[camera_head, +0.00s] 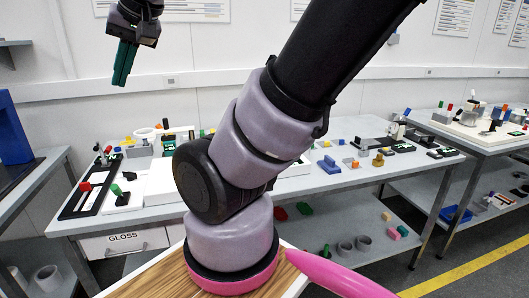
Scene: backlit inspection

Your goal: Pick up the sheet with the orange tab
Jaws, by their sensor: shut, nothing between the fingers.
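My gripper (119,82) is at the upper left, in front of the wall and above the left part of the long table (218,208). Its green fingers point down and are shut with nothing between them. It is well apart from the tabletop. I cannot make out a sheet with an orange tab. White flat pieces (160,184) lie on the left part of the table, but I see no clear orange tab on them. My arm crosses the middle of the picture and hides part of the table.
A blue block (329,165) lies right of my arm. A second table (497,147) stands at right. Shelves below hold small parts. Floor is clear at lower right.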

